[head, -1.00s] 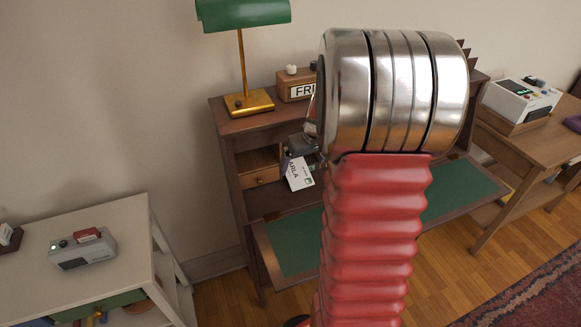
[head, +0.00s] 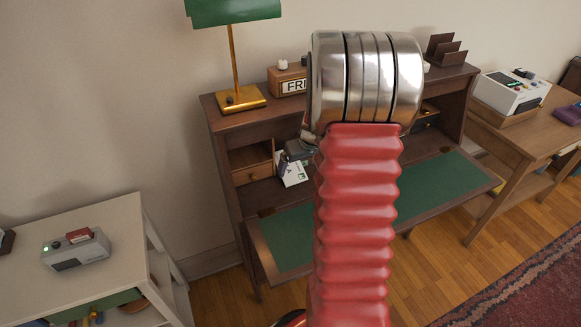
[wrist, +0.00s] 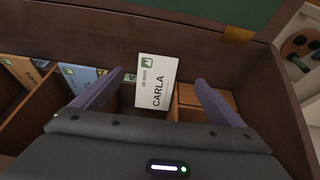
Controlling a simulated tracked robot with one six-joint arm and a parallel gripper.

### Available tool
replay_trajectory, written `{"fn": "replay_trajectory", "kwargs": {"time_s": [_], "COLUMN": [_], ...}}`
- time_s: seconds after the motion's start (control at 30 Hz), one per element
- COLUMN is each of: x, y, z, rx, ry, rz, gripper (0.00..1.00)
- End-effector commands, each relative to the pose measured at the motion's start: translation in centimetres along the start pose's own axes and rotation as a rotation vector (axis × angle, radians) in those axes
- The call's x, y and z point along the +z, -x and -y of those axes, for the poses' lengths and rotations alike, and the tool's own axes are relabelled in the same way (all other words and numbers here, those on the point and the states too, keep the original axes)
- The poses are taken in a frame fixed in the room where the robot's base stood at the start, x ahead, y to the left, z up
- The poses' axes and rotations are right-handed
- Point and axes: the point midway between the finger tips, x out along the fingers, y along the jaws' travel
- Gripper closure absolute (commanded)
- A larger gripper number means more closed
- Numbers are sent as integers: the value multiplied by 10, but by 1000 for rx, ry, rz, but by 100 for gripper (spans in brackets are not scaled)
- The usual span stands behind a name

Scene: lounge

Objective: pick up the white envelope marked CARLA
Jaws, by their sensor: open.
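The white envelope marked CARLA (wrist: 156,82) stands in a compartment of the wooden desk, its lettering facing the wrist camera. It also shows in the head view (head: 292,169), partly covered by my gripper. My gripper (wrist: 148,85) is open, with one purple finger on each side of the envelope in the wrist view. The fingers look apart from it; I cannot tell their exact depth. In the head view, my gripper (head: 300,150) is partly hidden behind my arm.
A tan envelope (wrist: 25,70) and a blue envelope (wrist: 80,76) stand in compartments to the left in the wrist view. A small drawer (head: 252,173) is beside the envelope. A green lamp (head: 236,97) and a calendar block (head: 287,80) are on the desk top.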

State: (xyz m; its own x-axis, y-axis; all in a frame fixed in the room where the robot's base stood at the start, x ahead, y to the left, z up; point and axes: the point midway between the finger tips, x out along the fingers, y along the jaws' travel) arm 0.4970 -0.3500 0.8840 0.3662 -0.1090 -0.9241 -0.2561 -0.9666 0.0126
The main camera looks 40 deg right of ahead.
Motion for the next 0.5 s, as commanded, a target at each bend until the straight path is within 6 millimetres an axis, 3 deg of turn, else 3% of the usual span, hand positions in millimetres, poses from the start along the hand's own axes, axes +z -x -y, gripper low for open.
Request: {"fn": "replay_trajectory", "kwargs": {"time_s": [0.3,0.5], "x": [0,0], "y": [-37,-42], "z": [0,0], "rx": [-1,0], "ry": [0,1], "rz": [1,-1], "gripper": [8,8]}}
